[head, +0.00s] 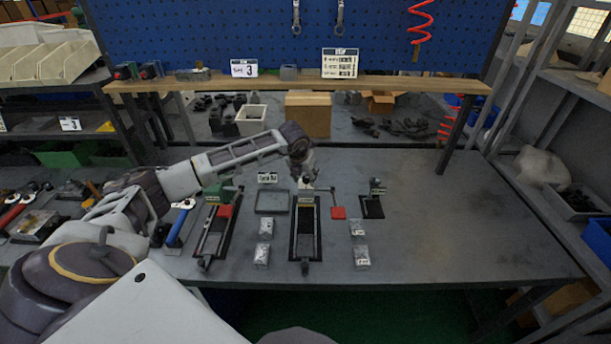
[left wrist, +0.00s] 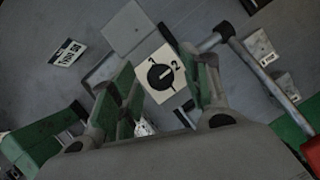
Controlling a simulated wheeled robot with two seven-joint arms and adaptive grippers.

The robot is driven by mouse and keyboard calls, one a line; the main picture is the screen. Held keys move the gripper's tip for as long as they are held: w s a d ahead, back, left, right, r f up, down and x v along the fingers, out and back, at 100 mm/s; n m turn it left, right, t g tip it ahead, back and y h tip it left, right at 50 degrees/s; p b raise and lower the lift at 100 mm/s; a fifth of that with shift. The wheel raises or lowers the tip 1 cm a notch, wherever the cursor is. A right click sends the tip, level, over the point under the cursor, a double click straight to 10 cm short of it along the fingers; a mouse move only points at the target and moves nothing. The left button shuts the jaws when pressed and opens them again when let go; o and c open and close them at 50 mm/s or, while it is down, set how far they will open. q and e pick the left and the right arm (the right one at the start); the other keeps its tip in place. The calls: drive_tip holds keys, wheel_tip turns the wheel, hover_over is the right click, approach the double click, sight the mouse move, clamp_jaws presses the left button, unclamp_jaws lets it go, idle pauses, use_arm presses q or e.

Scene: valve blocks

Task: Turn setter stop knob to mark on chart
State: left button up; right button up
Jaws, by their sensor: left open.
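The stop knob (left wrist: 160,77) is a black disc on a white plate marked 1 and 2 in the left wrist view. A pale line on it seems to point toward the 2. My left gripper (left wrist: 161,92) is open, its green finger pads on either side of the knob in that view; I cannot tell if they touch it. In the head view my left gripper (head: 307,182) is over the far end of the middle setter (head: 305,235) and hides the knob. The chart (head: 340,63) is a white card above the shelf; its text is too small to read.
A similar fixture (head: 214,230) stands to the left and a smaller one (head: 373,205) to the right. Several small labelled blocks and a grey tray (head: 272,210) lie near. The right side of the table (head: 470,220) is clear.

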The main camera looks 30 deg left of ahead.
use_arm(q)
drive_tip(key=c, duration=1)
